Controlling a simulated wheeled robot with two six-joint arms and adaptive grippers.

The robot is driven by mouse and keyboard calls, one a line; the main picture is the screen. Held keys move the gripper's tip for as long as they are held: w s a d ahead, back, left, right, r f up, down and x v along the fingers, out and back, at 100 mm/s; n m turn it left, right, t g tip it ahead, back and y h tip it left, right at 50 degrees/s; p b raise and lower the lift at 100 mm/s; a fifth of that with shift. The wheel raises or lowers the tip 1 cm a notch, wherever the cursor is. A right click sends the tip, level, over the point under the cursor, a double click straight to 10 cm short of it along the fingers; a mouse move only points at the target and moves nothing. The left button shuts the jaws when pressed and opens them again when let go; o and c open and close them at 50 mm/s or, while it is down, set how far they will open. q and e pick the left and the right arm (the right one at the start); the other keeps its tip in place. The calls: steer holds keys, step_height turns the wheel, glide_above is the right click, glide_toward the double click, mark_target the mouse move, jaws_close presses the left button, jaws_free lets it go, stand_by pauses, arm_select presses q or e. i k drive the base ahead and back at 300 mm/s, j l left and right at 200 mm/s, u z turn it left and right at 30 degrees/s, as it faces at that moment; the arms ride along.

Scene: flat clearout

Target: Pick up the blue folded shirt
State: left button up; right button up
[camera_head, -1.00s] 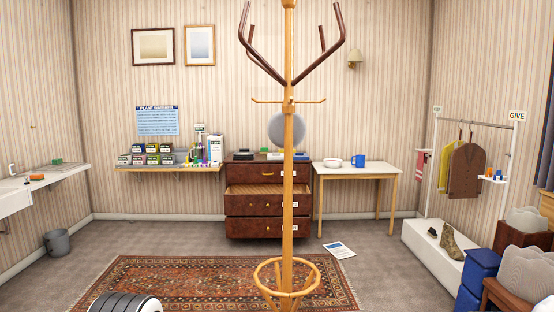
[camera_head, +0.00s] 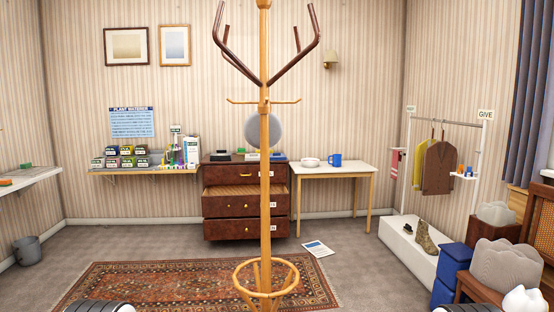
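I cannot make out a blue folded shirt in this view. Neither gripper shows; only rounded dark and white parts, seemingly mine, show at the bottom edge.
A wooden coat stand (camera_head: 265,150) rises in front of me on a patterned rug (camera_head: 130,280). A white table (camera_head: 340,172) with a blue mug (camera_head: 335,160) is behind it. Blue boxes (camera_head: 452,265) and a chair (camera_head: 540,225) crowd the right. Grey floor is open at left.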

mark_target(277, 155)
steer(key=i+j+u, duration=0.5)
steer(key=i+u, duration=0.7)
steer(key=i+j, duration=0.15)
steer(key=i, duration=0.45)
steer(key=i+j, duration=0.1)
steer(key=i, duration=0.5)
steer(key=i+j, duration=0.15)
steer(key=i, duration=0.45)
steer(key=i+j, duration=0.15)
steer(key=i, duration=0.45)
steer(key=i+l+z, duration=0.5)
steer(key=i, duration=0.15)
steer(key=i+l+z, duration=0.15)
steer(key=i+z, duration=0.3)
steer(key=i, duration=0.25)
steer(key=i+j+z, duration=0.1)
steer(key=i+z, duration=0.4)
steer(key=i, duration=0.2)
steer(key=i+j+z, duration=0.35)
steer(key=i+z, duration=0.15)
steer(key=i, duration=0.2)
steer(key=i+l+z, duration=0.2)
steer(key=i+z, duration=1.05)
steer(key=i+j+z, duration=0.25)
steer(key=i+z, duration=0.15)
steer(key=i+l+u, duration=0.1)
steer(key=i, duration=0.5)
steer(key=i+l+u, duration=0.1)
steer(key=i, duration=0.55)
steer(key=l, duration=0.1)
